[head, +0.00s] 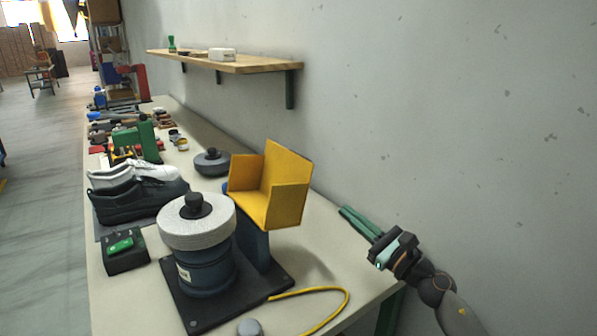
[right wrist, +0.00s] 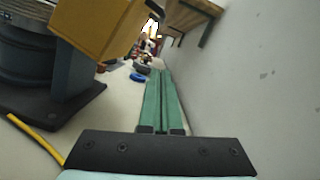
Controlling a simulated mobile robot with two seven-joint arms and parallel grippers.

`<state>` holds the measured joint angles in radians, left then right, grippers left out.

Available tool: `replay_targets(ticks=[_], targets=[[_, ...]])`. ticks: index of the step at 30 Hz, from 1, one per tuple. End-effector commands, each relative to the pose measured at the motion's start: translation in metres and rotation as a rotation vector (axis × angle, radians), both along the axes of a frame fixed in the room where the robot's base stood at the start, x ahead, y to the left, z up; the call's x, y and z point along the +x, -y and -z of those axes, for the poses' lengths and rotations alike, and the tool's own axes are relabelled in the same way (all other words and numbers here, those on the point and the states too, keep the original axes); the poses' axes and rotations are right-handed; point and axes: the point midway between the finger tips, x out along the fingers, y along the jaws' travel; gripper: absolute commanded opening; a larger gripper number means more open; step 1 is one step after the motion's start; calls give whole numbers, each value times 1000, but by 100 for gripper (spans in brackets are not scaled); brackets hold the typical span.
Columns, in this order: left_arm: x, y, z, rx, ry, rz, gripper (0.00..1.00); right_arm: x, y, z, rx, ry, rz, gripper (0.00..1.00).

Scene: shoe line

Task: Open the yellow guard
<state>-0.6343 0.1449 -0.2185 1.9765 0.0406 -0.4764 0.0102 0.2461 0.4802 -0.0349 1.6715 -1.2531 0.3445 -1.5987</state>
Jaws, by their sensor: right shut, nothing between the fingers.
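The yellow guard (head: 270,187) is an angular, box-like piece standing behind and to the right of the white round wheel (head: 196,220) on the machine. It is raised off the wheel, with its hollow side facing up and left. Part of it shows at the top left of the right wrist view (right wrist: 97,25). My right gripper (head: 344,210) has long green fingers, shut and empty, to the right of the guard and apart from it, between the machine and the wall. The fingers also show side by side in the right wrist view (right wrist: 160,100). My left gripper is not in view.
The machine stands on a black base plate (head: 182,299) with a yellow cable (head: 345,300) at its right. A black box with a green button (head: 122,247), shoes (head: 140,203) and a grey disc (head: 211,162) are nearby. A wall shelf (head: 250,65) hangs above.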

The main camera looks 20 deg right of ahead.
Motion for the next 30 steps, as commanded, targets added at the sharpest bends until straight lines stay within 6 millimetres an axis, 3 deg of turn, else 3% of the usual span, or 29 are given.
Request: replay_targets(ticks=[8, 23, 24, 30], targets=[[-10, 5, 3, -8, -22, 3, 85, 13, -4, -9, -44, 22, 6, 0], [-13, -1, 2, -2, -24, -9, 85, 93, -43, -30, -39, 20, 3, 0], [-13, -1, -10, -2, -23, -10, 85, 90, -44, -42, -43, 20, 4, 0], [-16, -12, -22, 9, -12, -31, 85, 86, -50, -60, -43, 19, 5, 0]])
